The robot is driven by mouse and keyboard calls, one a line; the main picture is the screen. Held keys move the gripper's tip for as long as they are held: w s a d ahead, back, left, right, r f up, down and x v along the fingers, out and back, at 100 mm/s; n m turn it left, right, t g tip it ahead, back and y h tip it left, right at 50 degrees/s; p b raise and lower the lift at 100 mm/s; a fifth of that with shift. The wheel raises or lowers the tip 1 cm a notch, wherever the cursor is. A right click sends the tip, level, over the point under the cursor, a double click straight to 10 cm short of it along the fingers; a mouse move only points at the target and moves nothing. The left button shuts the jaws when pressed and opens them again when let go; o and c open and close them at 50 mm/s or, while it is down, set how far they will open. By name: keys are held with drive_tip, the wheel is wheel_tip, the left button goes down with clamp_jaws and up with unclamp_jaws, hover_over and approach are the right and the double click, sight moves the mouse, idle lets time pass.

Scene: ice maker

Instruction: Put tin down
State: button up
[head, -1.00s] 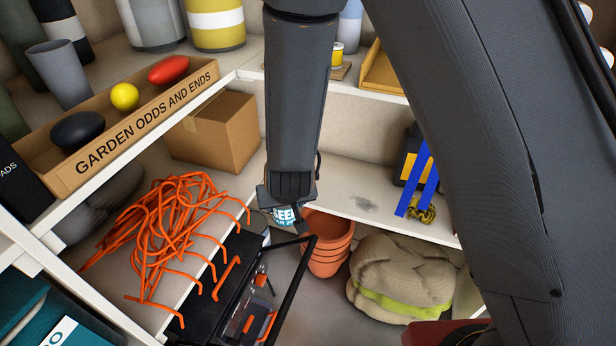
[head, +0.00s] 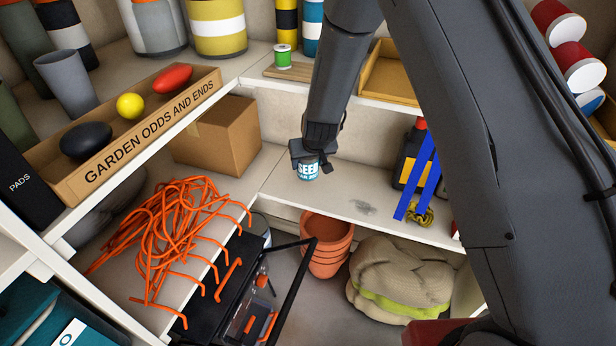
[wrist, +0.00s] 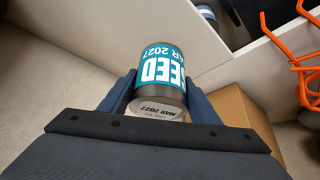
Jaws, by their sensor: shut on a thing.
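The tin (head: 308,171) is a small cylinder with a teal and white label reading "SEED". My gripper (head: 309,157) is shut on it in the head view. The tin shows over the middle shelf (head: 300,193), left of the blue straps; I cannot tell from the head view whether it touches the shelf. In the wrist view the tin (wrist: 160,80) sits between the two fingers of my gripper (wrist: 160,100), with its label and a "MAR 2027" date visible.
A cardboard box (head: 218,135) stands left of the tin. Blue straps (head: 417,180) hang at the right by a black and yellow item. Terracotta pots (head: 326,240) and a beige sack (head: 400,278) lie below. Orange cord (head: 165,235) lies at the left.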

wheel_tip(320, 180, down, 6)
drive_tip(key=shift+s+f+p, duration=0.1)
drive_tip(key=shift+p, duration=0.25)
drive_tip(key=shift+w+f, duration=0.2)
drive_tip(key=shift+f, duration=0.15)
drive_tip(key=shift+f, duration=0.1)
drive_tip(key=o, duration=1.2)
